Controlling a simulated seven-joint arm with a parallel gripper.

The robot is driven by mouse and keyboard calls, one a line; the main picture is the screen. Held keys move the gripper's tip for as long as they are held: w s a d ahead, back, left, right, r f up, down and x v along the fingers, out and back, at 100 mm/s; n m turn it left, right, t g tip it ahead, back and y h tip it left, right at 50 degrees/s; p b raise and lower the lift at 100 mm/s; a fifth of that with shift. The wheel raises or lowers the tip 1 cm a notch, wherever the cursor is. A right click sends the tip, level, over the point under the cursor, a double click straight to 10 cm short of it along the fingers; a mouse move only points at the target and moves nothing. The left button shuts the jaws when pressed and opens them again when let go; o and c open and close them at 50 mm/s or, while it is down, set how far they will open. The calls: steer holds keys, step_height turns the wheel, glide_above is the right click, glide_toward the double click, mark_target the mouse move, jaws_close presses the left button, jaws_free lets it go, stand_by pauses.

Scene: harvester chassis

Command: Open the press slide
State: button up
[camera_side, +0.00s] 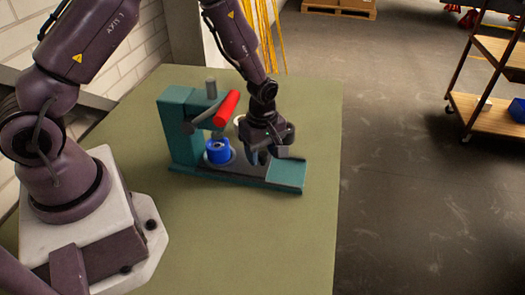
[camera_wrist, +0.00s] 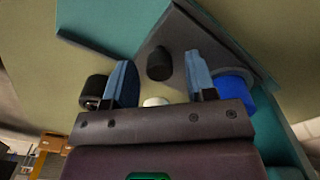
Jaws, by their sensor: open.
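The press (camera_side: 178,131) is a teal frame with a long teal base on the green table. Its dark grey slide plate (camera_side: 243,169) lies on the base; it also shows in the wrist view (camera_wrist: 216,38). A black knob (camera_wrist: 159,63) stands on the plate. My gripper (camera_side: 264,157) is low over the slide, right of the blue cylinder (camera_side: 218,151). In the wrist view, its blue-grey fingers (camera_wrist: 160,68) are open, one to each side of the knob. I cannot tell whether they touch it. My gripper hides the knob in the side view.
A red lever handle (camera_side: 227,108) on the press slants up close to my forearm. The blue cylinder stands close to my right-hand finger in the wrist view (camera_wrist: 236,88). The teal base's right end (camera_side: 287,174) is bare. The front of the table (camera_side: 235,240) is clear.

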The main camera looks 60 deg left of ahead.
steer(key=shift+f, duration=0.15)
jaws_close()
steer(key=w+d, duration=0.8)
jaws_free()
step_height(320, 180, up, 13)
stand_by(0.7)
